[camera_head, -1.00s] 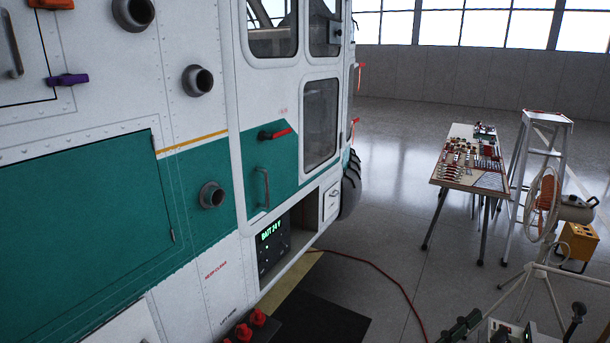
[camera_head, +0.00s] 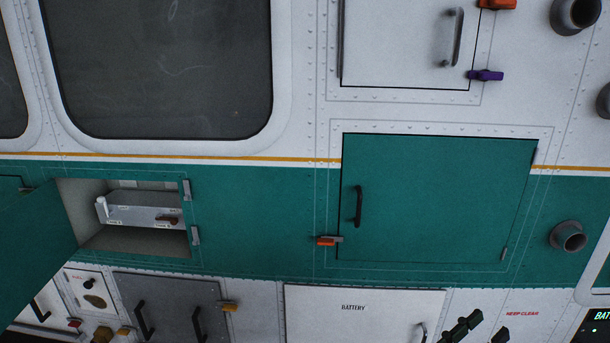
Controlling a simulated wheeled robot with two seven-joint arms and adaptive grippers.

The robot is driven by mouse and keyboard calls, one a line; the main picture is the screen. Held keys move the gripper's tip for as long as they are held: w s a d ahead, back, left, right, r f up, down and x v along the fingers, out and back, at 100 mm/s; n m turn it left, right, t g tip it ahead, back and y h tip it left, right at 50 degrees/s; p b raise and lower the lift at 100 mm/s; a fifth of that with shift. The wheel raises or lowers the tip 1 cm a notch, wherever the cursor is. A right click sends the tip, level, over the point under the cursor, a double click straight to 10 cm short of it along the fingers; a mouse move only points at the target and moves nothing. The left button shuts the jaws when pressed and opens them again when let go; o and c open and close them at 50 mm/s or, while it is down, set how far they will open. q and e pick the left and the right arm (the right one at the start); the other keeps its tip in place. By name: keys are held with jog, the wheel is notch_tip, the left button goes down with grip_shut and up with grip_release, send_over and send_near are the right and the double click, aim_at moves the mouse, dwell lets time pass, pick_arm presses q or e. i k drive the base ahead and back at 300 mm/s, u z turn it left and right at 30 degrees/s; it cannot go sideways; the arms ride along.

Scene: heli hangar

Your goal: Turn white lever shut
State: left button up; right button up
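The white lever (camera_head: 101,208) stands up at the left end of a pale metal panel (camera_head: 134,213) inside an open compartment in the aircraft's green side, at the left of the head view. A dark brownish lever (camera_head: 168,219) lies roughly level on the same panel, to its right. Small labels there are too small to read. My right gripper (camera_head: 482,331) shows at the bottom right edge, dark and partly cut off. Its two fingers look apart with nothing between them. It is well to the right of and below the compartment. My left gripper is not in view.
The compartment's green door (camera_head: 35,255) swings out at the left, beside the opening. A closed green hatch (camera_head: 440,200) with an orange latch (camera_head: 327,240) is at centre right. A white battery panel (camera_head: 365,315) lies below. A grey pipe stub (camera_head: 568,236) sticks out at right.

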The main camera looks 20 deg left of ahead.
aim_at(102, 200)
jog(key=u, duration=2.25)
jog(key=i, duration=1.65)
